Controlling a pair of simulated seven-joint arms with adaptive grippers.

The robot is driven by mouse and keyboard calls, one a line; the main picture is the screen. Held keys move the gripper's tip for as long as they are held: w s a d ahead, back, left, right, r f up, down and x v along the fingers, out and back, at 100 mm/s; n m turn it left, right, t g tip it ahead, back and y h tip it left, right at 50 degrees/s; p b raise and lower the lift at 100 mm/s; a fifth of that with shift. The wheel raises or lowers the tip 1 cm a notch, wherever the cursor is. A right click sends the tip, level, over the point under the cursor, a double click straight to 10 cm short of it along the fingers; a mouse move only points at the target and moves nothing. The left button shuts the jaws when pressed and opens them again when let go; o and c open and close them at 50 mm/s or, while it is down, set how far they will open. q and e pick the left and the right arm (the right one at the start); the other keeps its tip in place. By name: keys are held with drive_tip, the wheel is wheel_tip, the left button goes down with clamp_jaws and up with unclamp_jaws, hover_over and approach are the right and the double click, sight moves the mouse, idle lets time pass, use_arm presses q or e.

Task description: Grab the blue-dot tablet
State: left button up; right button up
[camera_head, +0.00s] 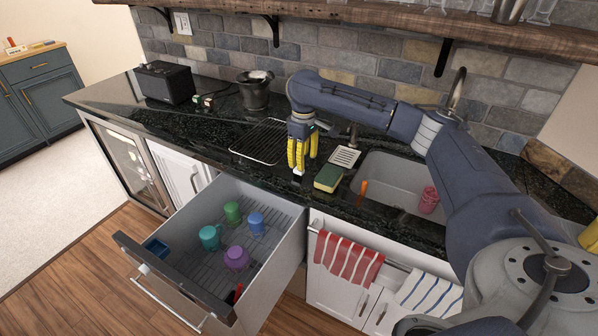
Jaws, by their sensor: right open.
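A small white block with a dark patch (298,173), which looks like the tablet, is at the front of the black counter (222,150), left of the sponge. A blue dot is too small to make out on it. My right gripper (301,160), with yellow fingers, points down directly above the block. Its fingers are apart, and their tips are at or just above the block; I cannot tell whether they touch it. My left gripper is not in view.
A green-and-yellow sponge (328,178), a white slotted dish (345,156) and the sink (395,172) lie to the right. A wire rack (262,141) is behind left. An open drawer (190,262) with several coloured cups juts out below.

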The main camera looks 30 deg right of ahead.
sight(303, 175)
drive_tip(key=shift+w+f, duration=0.1)
drive_tip(key=shift+f, duration=2.55)
drive_tip(key=c, duration=1)
